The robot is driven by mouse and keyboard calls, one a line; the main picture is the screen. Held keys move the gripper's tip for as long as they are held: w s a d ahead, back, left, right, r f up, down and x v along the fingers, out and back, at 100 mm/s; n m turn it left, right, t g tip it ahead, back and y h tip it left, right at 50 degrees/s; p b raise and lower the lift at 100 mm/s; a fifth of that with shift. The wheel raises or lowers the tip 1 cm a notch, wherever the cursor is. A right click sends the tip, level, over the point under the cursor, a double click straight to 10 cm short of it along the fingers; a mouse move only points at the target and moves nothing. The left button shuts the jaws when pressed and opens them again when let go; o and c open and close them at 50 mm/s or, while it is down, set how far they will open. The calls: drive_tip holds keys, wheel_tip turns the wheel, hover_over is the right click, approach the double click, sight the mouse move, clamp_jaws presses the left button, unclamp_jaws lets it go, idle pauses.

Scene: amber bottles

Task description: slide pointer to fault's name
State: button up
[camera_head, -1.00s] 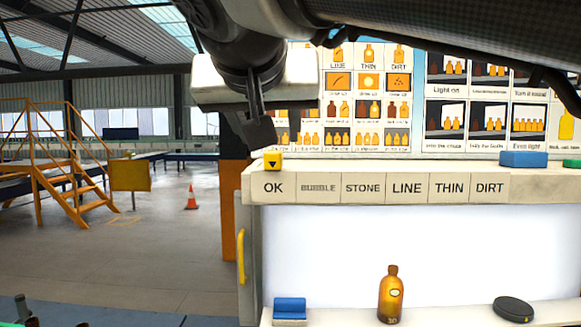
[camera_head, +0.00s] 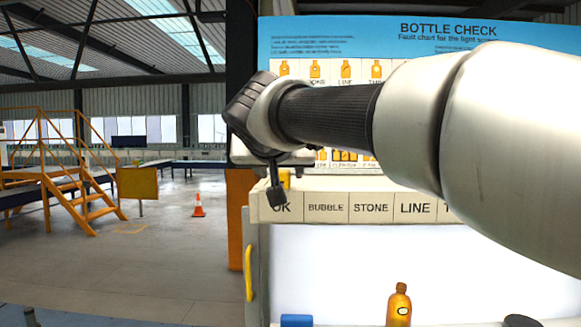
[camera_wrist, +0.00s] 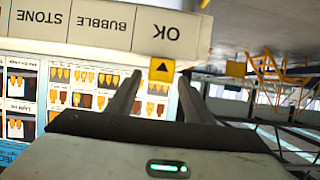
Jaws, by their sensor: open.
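The yellow pointer (camera_head: 285,180) with a black triangle sits on the label rail (camera_head: 330,207) at the OK end, partly hidden by my gripper in the head view. It shows clearly in the wrist view (camera_wrist: 162,69). The rail reads OK, BUBBLE, STONE, LINE; my arm covers the labels further right. The amber bottle (camera_head: 398,306) stands upright before the lit panel, with a small pale-outlined rounded mark on its front. My gripper (camera_head: 277,197) is open at the OK end. In the wrist view its fingers (camera_wrist: 160,82) lie either side of the pointer; contact cannot be told.
A fault chart (camera_head: 440,32) stands behind the rail, largely covered by my arm. A blue block (camera_head: 296,321) and a dark round object (camera_head: 521,321) are near the bottle. A yellow handle (camera_head: 249,267) is on the left side. Open floor lies further left.

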sight(326, 189)
drive_tip(key=shift+x, duration=0.8)
drive_tip(key=shift+d, duration=0.1)
clamp_jaws()
drive_tip(key=d+b, duration=0.1)
drive_tip(key=d, duration=0.8)
drive_tip(key=shift+s+d+b, duration=0.1)
drive_tip(key=shift+s+b, duration=0.05)
drive_tip(key=shift+b, duration=0.2)
unclamp_jaws()
drive_tip(key=shift+s, duration=0.1)
